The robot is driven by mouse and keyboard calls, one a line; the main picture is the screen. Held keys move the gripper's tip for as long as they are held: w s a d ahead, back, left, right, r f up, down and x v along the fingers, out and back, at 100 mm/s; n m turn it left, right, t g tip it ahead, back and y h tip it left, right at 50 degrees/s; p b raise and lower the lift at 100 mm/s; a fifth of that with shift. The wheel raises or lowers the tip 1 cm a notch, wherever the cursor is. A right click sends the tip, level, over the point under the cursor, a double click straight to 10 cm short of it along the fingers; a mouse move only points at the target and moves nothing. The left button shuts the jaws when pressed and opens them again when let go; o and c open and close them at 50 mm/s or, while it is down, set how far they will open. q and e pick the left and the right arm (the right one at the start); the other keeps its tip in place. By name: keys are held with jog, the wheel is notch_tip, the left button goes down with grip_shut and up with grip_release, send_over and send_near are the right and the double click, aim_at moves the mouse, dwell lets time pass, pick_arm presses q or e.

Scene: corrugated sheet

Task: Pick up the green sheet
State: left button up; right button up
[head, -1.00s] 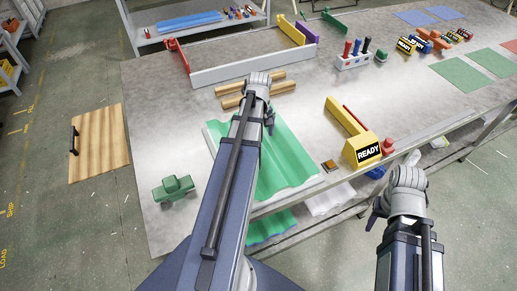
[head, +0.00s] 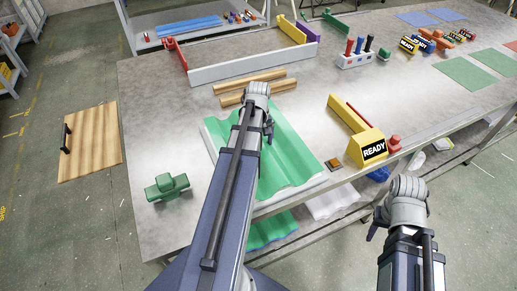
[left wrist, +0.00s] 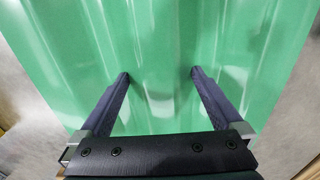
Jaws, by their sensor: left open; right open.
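The green corrugated sheet (head: 287,150) lies on a white sheet (head: 210,138) near the table's front edge. My left arm crosses over it in the head view and hides part of it. My left gripper (left wrist: 160,76) is open above the green sheet, its two fingers spread over the ridges, with nothing between them. I cannot tell whether the fingertips touch the sheet. My right gripper (head: 374,226) is open and empty, off the table's front edge at the lower right.
Wooden bars (head: 250,88) lie just behind the sheet. A green clamp-like block (head: 167,187) is at the left. More sheets (head: 268,230) lie on the shelf below.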

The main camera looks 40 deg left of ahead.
pick_arm(q)
jog(key=shift+r, duration=0.1)
jog(key=shift+c, duration=0.2)
jog(key=c, duration=1.5)
